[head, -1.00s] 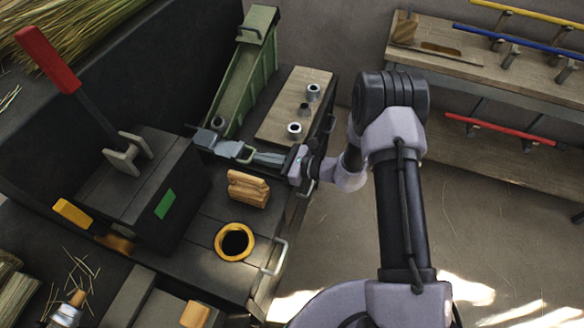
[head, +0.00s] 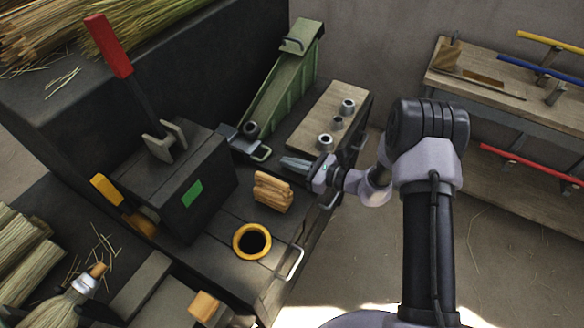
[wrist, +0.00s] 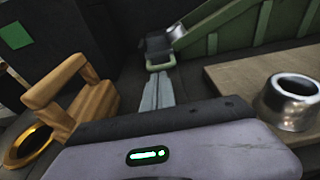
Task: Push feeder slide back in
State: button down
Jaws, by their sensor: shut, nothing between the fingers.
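The feeder slide (head: 240,143) is a dark grey plate at the foot of the green chute (head: 285,85), beside the black machine box. A dark round piece sits on it. Its pale green loop handle (head: 263,154) faces my gripper. The slide also shows in the wrist view (wrist: 155,43), with its handle (wrist: 161,61) just beyond my fingertips. My gripper (head: 284,161) is shut and empty, a little to the right of the handle and apart from it in the head view. How far the slide reaches into the box is not clear.
A wooden block (head: 272,191) and a yellow-rimmed hole (head: 252,241) lie in front of the slide. A wooden board (head: 325,118) with metal bushings stands to the right. The black box (head: 180,175) carries a red-handled lever (head: 108,45).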

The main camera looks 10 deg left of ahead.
jog(key=p+v, duration=0.2)
jog(key=v, duration=0.6)
jog(key=shift+d+r, duration=0.1)
jog(key=shift+d, duration=0.25)
jog(key=shift+s+d, duration=0.1)
jog(key=shift+d, duration=0.15)
